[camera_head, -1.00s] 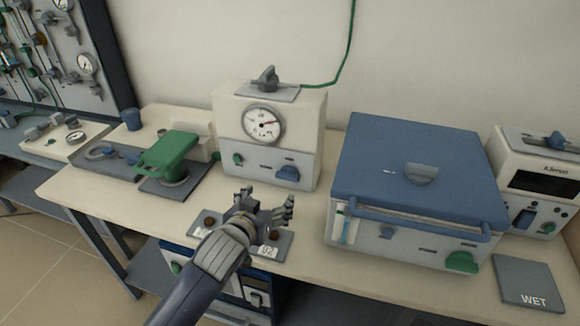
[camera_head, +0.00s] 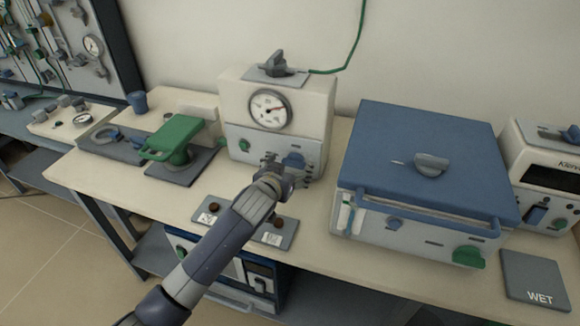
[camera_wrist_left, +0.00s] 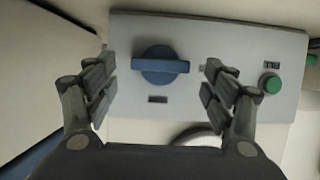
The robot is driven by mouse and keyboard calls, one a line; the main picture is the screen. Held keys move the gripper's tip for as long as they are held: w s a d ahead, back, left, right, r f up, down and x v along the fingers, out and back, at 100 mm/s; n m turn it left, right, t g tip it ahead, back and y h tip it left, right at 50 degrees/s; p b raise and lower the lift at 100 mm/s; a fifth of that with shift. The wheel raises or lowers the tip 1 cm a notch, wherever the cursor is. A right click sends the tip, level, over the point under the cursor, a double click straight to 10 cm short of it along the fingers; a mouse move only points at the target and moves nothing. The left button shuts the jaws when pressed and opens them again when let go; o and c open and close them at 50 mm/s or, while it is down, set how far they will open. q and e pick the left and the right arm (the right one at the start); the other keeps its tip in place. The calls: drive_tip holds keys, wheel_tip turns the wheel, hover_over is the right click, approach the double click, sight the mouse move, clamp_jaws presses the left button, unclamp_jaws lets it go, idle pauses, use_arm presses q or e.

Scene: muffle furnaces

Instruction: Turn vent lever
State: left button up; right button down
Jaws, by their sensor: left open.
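A cream box with a round gauge (camera_head: 270,109) stands at the back of the bench. On its grey front panel sits a blue lever knob (camera_head: 294,160), left of centre in the wrist view (camera_wrist_left: 160,66), its bar lying about level. A dark grey lever (camera_head: 276,64) sits on top of the box. No label shows which one is the vent lever. My left gripper (camera_head: 288,172) is open in front of the panel, its fingers on either side of the blue knob in the wrist view (camera_wrist_left: 160,88) and apparently not touching it. My right gripper is not in view.
A blue-lidded furnace (camera_head: 428,155) stands close on the right, with a WET pad (camera_head: 533,277) beside it. A green clamp-like device (camera_head: 176,140) is on the left. A grey plate with brown knobs (camera_head: 240,222) lies below my left arm.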

use_arm(q)
drive_tip(key=shift+w+d+f, duration=0.1)
drive_tip(key=shift+w+f, duration=0.05)
drive_tip(key=shift+w, duration=0.25)
drive_tip(key=c, duration=1.1)
drive_tip(key=shift+o, duration=0.3)
drive_tip(key=shift+s, duration=0.1)
drive_tip(key=shift+d+m+t+y+p, duration=0.25)
drive_tip(key=shift+m+y+p, duration=0.25)
drive_tip(key=shift+m+y, duration=0.3)
drive_tip(key=shift+s+d+f+m+t+y+b, duration=0.15)
drive_tip(key=shift+m+y, duration=0.1)
drive_tip(key=shift+m, duration=0.25)
drive_tip(key=shift+w+a+m+t+y+b, duration=0.1)
drive_tip(key=shift+m+t+y, duration=0.1)
drive_tip(key=shift+m, duration=0.3)
drive_tip(key=shift+s+d+f+m+t+y+b, duration=0.1)
drive_tip(key=shift+m+y, duration=0.15)
drive_tip(key=shift+m, duration=0.25)
